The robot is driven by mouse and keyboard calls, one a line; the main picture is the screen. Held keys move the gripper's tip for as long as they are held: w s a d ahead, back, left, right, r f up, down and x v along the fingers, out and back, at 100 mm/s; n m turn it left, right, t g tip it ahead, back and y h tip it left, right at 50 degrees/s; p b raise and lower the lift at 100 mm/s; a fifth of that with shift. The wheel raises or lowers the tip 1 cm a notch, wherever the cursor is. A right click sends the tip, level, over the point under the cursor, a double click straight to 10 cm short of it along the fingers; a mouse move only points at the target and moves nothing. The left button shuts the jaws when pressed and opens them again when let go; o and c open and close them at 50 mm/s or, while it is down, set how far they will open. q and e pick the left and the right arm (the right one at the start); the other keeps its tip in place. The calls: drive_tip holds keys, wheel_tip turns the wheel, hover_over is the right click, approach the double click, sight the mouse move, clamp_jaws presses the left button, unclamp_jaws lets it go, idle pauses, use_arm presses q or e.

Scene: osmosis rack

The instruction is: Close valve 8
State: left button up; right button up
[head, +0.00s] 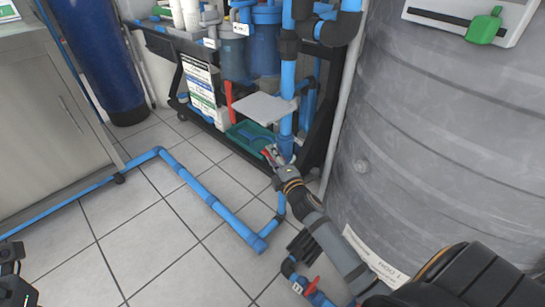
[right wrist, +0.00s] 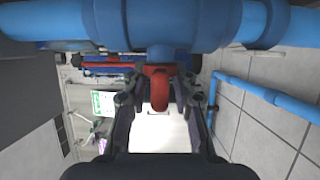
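A red valve handle (right wrist: 160,88) hangs below a blue pipe (right wrist: 165,22) in the right wrist view. My right gripper (right wrist: 158,95) has its fingers apart, one on each side of this handle, with a gap on both sides. In the head view, my right gripper (head: 270,152) is low beside the vertical blue pipe (head: 287,100), with a bit of red at its tips. I cannot read a number 8 on this valve. A black part, seemingly of my left gripper (head: 12,268), shows at the lower left edge; its fingers are not clear.
Another red-handled valve (head: 311,286) sits on a blue pipe at the bottom. A large grey tank (head: 440,130) stands close on the right. The black rack (head: 320,120) holds blue filter housings and a grey plate (head: 262,108). Blue floor pipes (head: 205,195) cross the tiles; open floor lies left.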

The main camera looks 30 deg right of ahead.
drive_tip(key=shift+s, duration=0.15)
drive_tip(key=s, duration=1.1)
drive_tip(key=shift+s+a+f, duration=0.1)
drive_tip(key=shift+s+a, duration=0.25)
drive_tip(key=shift+a, duration=0.05)
